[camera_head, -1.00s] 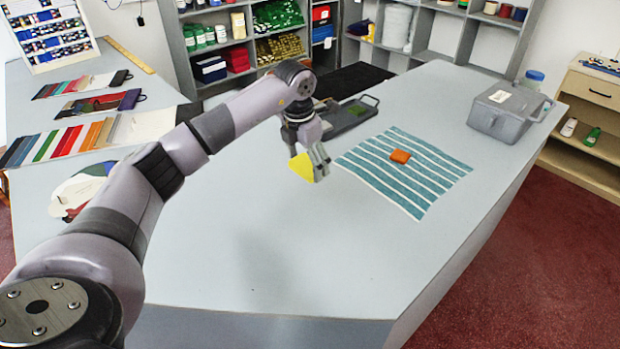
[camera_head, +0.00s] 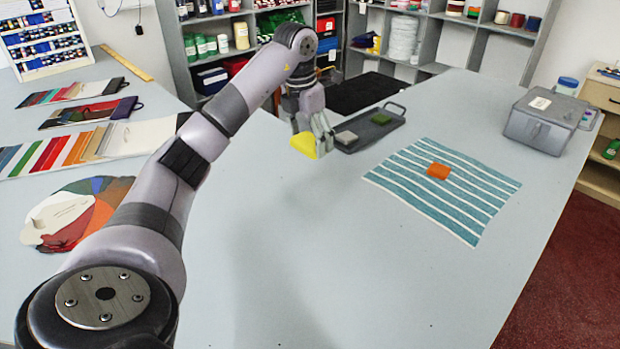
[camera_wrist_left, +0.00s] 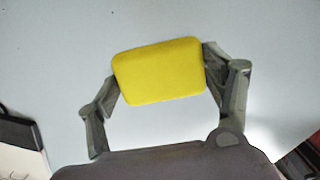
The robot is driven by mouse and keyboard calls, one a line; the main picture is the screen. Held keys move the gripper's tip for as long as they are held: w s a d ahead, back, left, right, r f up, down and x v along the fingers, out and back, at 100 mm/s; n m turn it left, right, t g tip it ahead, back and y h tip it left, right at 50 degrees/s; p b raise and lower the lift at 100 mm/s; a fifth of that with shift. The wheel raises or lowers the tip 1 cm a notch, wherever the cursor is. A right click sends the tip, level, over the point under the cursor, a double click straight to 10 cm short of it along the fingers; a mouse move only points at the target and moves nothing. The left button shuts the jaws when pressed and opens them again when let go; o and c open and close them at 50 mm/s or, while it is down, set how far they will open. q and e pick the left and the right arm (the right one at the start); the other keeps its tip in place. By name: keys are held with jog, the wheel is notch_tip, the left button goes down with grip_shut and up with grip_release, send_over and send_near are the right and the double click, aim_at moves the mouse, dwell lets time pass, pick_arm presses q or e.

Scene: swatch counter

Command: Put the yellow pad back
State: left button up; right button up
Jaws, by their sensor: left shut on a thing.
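The yellow pad (camera_head: 304,144) is held in my left gripper (camera_head: 322,141), above the grey counter. In the left wrist view the yellow pad (camera_wrist_left: 160,71) sits between the two fingers of the gripper (camera_wrist_left: 161,75), which touch its left and right ends. A dark grey tray (camera_head: 385,127) with a handle lies just right of the gripper on the counter. It holds a grey pad (camera_head: 346,137) near its left end and a green pad (camera_head: 380,118). An orange pad (camera_head: 438,171) lies on a teal and white striped cloth (camera_head: 465,205). My right gripper is not in view.
A grey lidded box (camera_head: 540,122) stands at the counter's right edge. Swatch cards (camera_head: 95,145) and a round colour fan (camera_head: 75,213) lie on the left. The middle front of the counter (camera_head: 320,260) is clear.

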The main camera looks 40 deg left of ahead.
pick_arm(q)
send_over(310, 184)
jog(key=f, duration=0.6)
jog(key=shift+s+f+p, duration=0.2)
jog(key=shift+s+p, duration=0.1)
jog(key=shift+s, duration=0.05)
jog(key=shift+f, duration=0.3)
notch_tip(310, 184, down, 3)
jog(key=shift+f+p, duration=0.1)
jog(key=shift+p, duration=0.2)
jog(key=shift+f, duration=0.2)
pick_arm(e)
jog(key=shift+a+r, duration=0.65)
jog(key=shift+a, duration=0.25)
pick_arm(q)
jog(key=shift+f, duration=0.2)
jog(key=o, duration=1.1)
jog(key=shift+r, duration=0.15)
